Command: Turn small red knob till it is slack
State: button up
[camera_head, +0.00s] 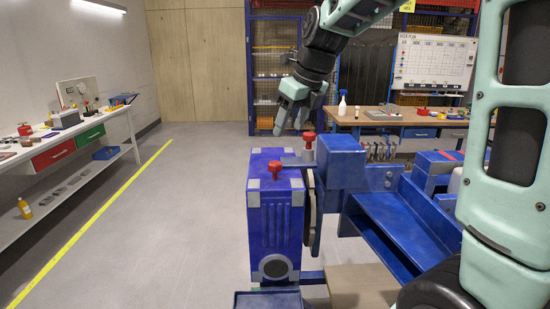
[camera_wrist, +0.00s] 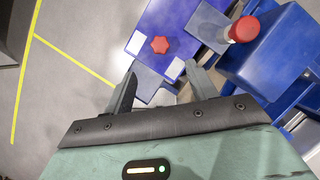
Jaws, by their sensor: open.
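Two red knobs are in view. One red knob (camera_head: 275,167) stands on top of the blue box-shaped block with grey corners; in the wrist view this knob (camera_wrist: 160,44) looks lobed and smaller. The other red knob (camera_head: 309,138) stands behind and to its right, beside the blue housing; in the wrist view it (camera_wrist: 244,29) looks larger, on a pale post. Which one the task means by small, I cannot tell for sure. My gripper (camera_head: 291,121) is above and behind the knobs, pointing down, open and empty. In the wrist view its fingertips (camera_wrist: 163,75) are apart, touching neither knob.
The blue block (camera_head: 276,225) is left of a round plate and a blue housing (camera_head: 341,163). A blue tray (camera_head: 400,230) lies to the right. A workbench (camera_head: 400,118) stands behind. The floor (camera_head: 160,230) to the left is clear, with a yellow line.

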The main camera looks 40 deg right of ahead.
aim_at(275, 163)
jog(key=p+x, duration=0.1)
jog(key=x, duration=1)
jog(key=shift+a+f, duration=0.1)
jog(key=shift+f, duration=0.25)
jog(key=c, duration=1)
jog(key=shift+n, duration=0.3)
